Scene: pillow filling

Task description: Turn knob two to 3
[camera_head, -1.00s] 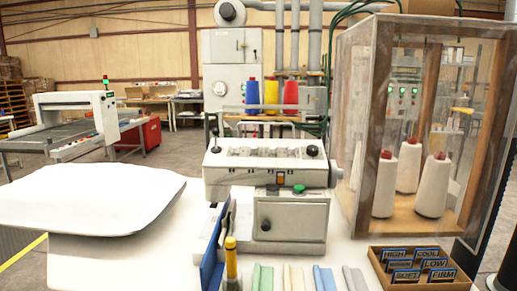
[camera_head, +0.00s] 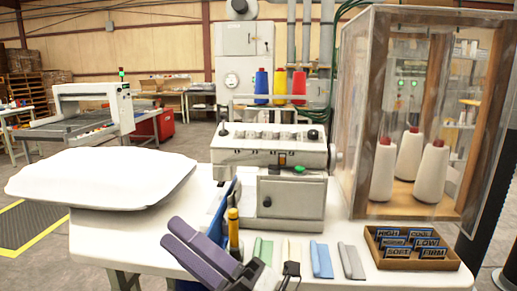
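The white machine (camera_head: 230,158) stands on the white table. Its top panel carries a row of small grey knobs (camera_head: 262,134), too small for me to read any numbers or pointer settings, so I cannot tell which is knob two. A round black knob (camera_head: 313,134) is at the panel's right end and a black lever (camera_head: 224,131) at its left. My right gripper (camera_head: 176,231) shows at the bottom, its purple-grey fingers pointing up and left, in front of the machine and apart from the knobs. Whether it is open is unclear. My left gripper is not in view.
A white pillow-like sheet (camera_head: 105,180) lies at the left. Blue plates and a yellow-topped tool (camera_head: 233,225) stand before the machine. Coloured strips (camera_head: 321,260) lie at the front, beside a label box (camera_head: 412,263). A clear case (camera_head: 349,170) with cones stands right.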

